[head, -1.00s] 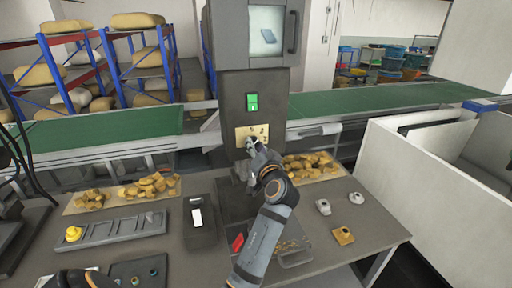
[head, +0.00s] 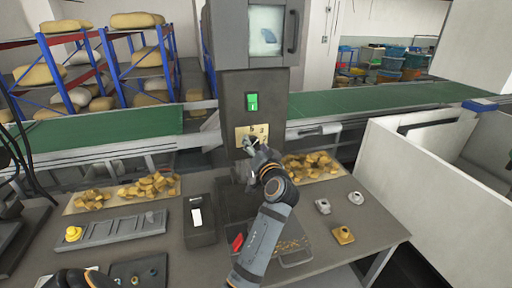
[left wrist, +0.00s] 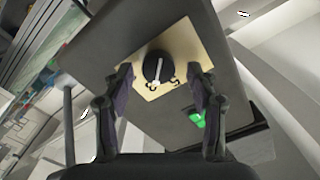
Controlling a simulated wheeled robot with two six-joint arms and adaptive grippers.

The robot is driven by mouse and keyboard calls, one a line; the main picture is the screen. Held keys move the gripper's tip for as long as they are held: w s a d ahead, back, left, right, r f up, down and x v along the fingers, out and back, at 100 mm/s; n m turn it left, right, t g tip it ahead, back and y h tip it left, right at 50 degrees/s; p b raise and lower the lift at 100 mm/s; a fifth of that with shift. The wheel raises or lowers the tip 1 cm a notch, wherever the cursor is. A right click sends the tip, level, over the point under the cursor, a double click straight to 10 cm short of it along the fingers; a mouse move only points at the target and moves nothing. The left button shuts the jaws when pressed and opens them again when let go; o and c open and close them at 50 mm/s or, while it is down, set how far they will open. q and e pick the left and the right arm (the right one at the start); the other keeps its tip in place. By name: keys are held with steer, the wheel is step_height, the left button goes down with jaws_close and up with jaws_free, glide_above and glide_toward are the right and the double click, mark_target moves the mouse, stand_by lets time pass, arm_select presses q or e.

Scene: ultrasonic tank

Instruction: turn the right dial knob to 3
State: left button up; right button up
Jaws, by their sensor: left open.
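A dark round dial knob (left wrist: 158,68) with a white pointer line sits on a gold plate (left wrist: 185,45) in the left wrist view. The line runs nearly up and down, its lower end near a printed numeral. The gold plate also shows on the grey column in the head view (head: 261,131). My left gripper (left wrist: 160,76) is open, with one finger on each side of the knob. Whether the fingers touch it, I cannot tell. In the head view my left gripper (head: 250,147) hides most of the knob. My right gripper is not identifiable in these frames.
A green switch (head: 252,102) is above the plate. A window (head: 266,32) is higher on the column. Green conveyor belts (head: 370,99) run on both sides.

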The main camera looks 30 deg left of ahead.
arm_select(q)
step_height(320, 180, up, 10)
steer(key=shift+f, duration=0.15)
steer(key=shift+f, duration=0.1)
stand_by(0.5)
